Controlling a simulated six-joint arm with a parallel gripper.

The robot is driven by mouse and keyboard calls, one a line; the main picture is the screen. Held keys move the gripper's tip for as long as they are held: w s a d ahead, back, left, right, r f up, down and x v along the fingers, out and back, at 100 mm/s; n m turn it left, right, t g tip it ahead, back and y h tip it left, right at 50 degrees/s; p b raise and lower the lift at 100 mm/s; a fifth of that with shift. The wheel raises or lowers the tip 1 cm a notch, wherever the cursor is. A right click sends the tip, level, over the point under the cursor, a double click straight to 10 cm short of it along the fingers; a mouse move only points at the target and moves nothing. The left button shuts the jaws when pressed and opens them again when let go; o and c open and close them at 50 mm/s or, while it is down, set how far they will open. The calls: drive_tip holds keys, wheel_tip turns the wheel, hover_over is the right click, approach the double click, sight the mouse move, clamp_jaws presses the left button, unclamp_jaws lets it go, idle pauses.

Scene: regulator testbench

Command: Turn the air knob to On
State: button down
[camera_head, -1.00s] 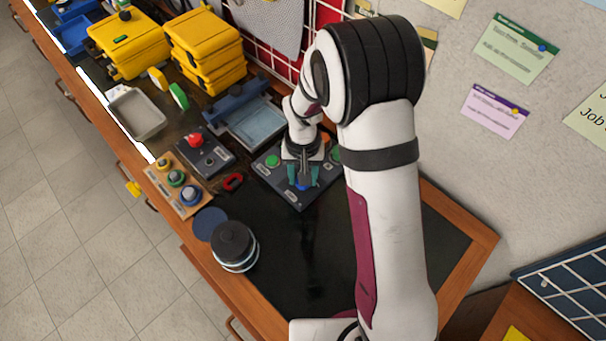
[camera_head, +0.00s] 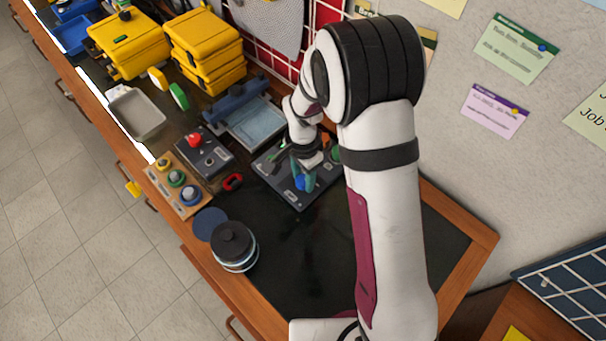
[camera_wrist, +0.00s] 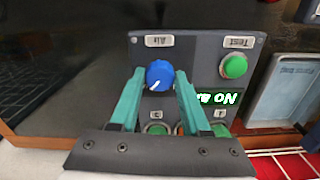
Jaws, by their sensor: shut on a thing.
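The air knob (camera_wrist: 159,75) is a round blue dial on a dark grey panel (camera_wrist: 190,58), below an upside-down "Air" label in the wrist view. Its white mark points to the lower left there. My gripper (camera_wrist: 160,84) is shut on the knob, with one teal finger on each side. In the head view the knob (camera_head: 299,184) shows as a blue spot beside my gripper (camera_head: 306,176). A lit display (camera_wrist: 219,98) shows white letters, also upside down, that look like "NO" plus more partly hidden by a finger.
A green button (camera_wrist: 234,66) sits beside the knob under the "Test" label; more green buttons lie behind my fingers. A red-button box (camera_head: 204,152), a board of coloured knobs (camera_head: 178,185) and a dark-lidded jar (camera_head: 234,246) stand left. The black mat (camera_head: 300,250) is clear in front.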

sight(303, 180)
drive_tip(key=shift+m, duration=0.6)
drive_tip(key=shift+c, duration=1.8)
unclamp_jaws()
wheel_tip(303, 180, up, 16)
drive_tip(key=shift+f, duration=0.1)
drive_tip(key=s+d+r+n+y, duration=0.1)
drive_tip(key=s+d+n, duration=0.2)
drive_tip(key=s, duration=0.9)
drive_tip(key=s+d+r+n, duration=0.1)
drive_tip(key=s+d+n, duration=0.1)
drive_tip(key=s, duration=0.9)
drive_tip(key=shift+s+d+r+n+y, duration=0.4)
drive_tip(key=shift+d, duration=0.3)
